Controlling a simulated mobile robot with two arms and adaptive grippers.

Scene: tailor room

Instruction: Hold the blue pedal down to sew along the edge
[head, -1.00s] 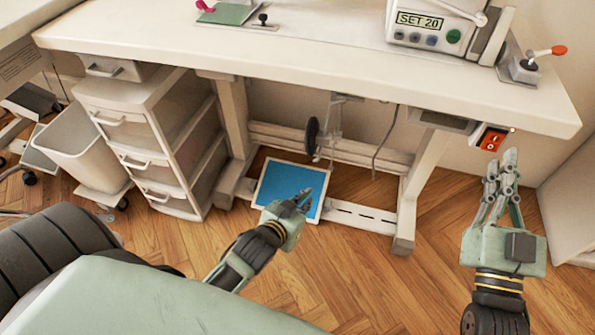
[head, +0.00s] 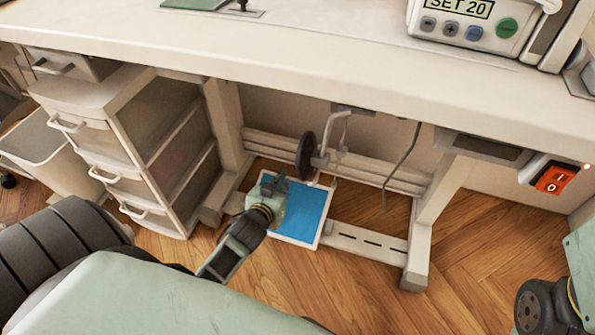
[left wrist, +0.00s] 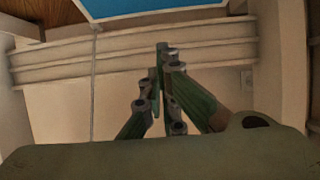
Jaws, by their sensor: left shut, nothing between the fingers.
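The blue pedal (head: 306,214), a flat blue plate with a white rim, lies low under the sewing table. My left gripper (head: 274,184) is over the pedal's left part in the head view and hides some of it. Its fingers are shut together with nothing between them. I cannot tell whether they touch the pedal. In the left wrist view, the closed fingers (left wrist: 162,55) show in the middle, with a strip of the blue pedal (left wrist: 150,8) at the top edge. Only a part of my right arm shows at the right edge of the head view; its fingers are out of view.
The white sewing table (head: 330,70) spans the view above the pedal. A drawer unit (head: 135,150) stands left of the pedal. A black wheel (head: 305,156) and a metal linkage hang just behind it. A table leg (head: 440,205) and a red switch (head: 555,178) are at the right.

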